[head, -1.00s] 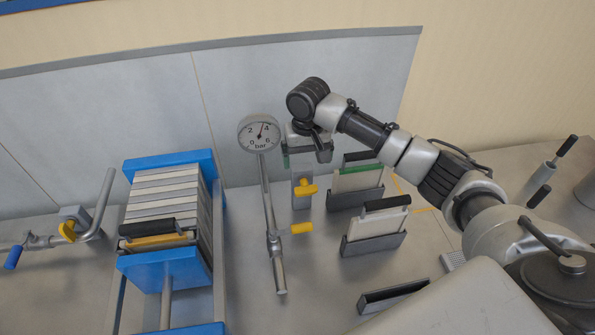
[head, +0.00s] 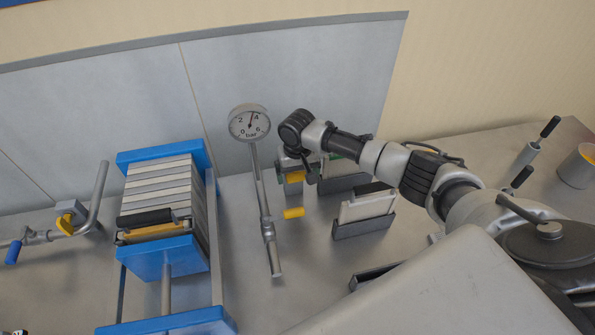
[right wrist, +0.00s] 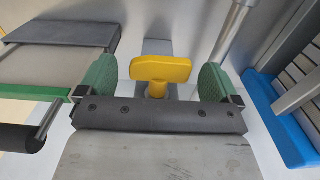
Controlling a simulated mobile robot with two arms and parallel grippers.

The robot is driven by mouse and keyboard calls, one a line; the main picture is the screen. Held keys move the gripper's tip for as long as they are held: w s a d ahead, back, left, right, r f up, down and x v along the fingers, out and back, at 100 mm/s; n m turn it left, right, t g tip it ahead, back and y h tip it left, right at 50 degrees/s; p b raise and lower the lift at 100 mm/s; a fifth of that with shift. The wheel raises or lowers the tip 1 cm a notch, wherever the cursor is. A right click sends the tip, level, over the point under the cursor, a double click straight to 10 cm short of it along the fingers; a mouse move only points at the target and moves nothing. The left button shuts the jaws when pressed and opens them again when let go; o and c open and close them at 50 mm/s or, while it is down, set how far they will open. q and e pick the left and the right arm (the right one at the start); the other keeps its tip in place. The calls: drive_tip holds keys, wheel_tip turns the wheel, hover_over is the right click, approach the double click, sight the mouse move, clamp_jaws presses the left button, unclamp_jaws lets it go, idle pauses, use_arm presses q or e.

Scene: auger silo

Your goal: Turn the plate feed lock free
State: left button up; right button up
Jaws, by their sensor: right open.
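A yellow T-shaped knob (head: 293,177) on a grey post, which looks like the plate feed lock, stands right of the gauge pipe. In the right wrist view the knob (right wrist: 160,69) faces me, its wide bar lying crosswise. My right gripper (right wrist: 157,84) is open, with one green finger pad on each side of the knob and visible gaps to both. In the head view my right gripper (head: 296,168) is at the knob and partly hides the post. My left gripper is not in view.
A blue rack (head: 165,259) of plates is further left. Plate holders (head: 364,225) with black-handled plates stand close on the right.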

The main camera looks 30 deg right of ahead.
drive_tip(key=c, duration=0.9)
drive_tip(key=shift+c, duration=0.2)
drive_tip(key=shift+r, duration=0.1)
